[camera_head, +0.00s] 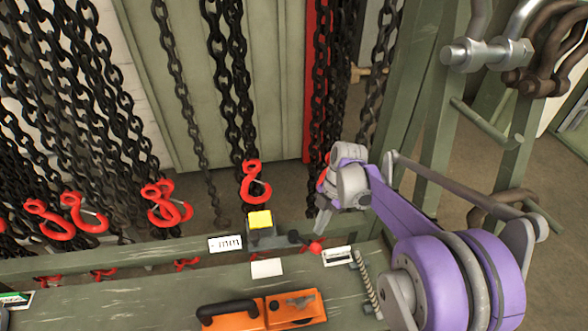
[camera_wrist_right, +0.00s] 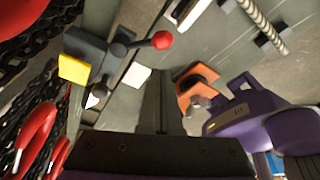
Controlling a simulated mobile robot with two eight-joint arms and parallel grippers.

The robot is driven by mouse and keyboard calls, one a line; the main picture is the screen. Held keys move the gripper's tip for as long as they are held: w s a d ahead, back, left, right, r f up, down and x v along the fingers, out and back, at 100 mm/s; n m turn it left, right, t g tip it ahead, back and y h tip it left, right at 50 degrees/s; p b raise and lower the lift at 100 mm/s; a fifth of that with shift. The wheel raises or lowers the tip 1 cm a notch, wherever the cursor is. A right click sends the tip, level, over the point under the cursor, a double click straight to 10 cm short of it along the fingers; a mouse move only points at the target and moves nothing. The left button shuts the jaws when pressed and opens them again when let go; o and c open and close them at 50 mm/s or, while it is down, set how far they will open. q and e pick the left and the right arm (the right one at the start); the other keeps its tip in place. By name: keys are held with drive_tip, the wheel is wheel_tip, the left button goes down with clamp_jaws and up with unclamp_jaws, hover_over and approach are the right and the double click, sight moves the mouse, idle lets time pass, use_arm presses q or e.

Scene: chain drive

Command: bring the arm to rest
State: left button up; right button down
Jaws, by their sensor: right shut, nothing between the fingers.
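My right arm (camera_head: 452,270), purple and grey, reaches in from the right in the head view. Its gripper (camera_head: 322,220) points down above the back edge of the bench, close to a red-knobbed lever (camera_head: 315,247), and looks empty. In the right wrist view the closed dark fingers (camera_wrist_right: 160,105) stand in the middle with nothing between them. The lever's red knob (camera_wrist_right: 162,40) is apart from the fingers there. The lever sits on a dark block with a yellow top (camera_head: 260,219). My left gripper is not in view.
Dark chains with red hooks (camera_head: 255,181) hang behind and left of the gripper. A green bench (camera_head: 150,297) carries an orange tool (camera_head: 268,311) and a threaded rod (camera_head: 367,284). A green rack with shackles (camera_head: 487,53) stands at the right.

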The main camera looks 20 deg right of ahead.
drive_tip(key=s+a+r+m+t+h, duration=0.1)
drive_tip(key=s+a+m+t, duration=0.2)
drive_tip(key=s+m, duration=0.5)
drive_tip(key=s+a+r+m+t+h, duration=0.1)
drive_tip(key=s+a+m+t+h, duration=0.1)
drive_tip(key=s+m, duration=0.6)
drive_tip(key=a+m+t, duration=0.1)
drive_tip(key=m, duration=0.4)
drive_tip(key=shift+s+a+r+m+t+p, duration=0.3)
drive_tip(key=shift+s+a+r, duration=0.05)
drive_tip(key=shift+r, duration=0.05)
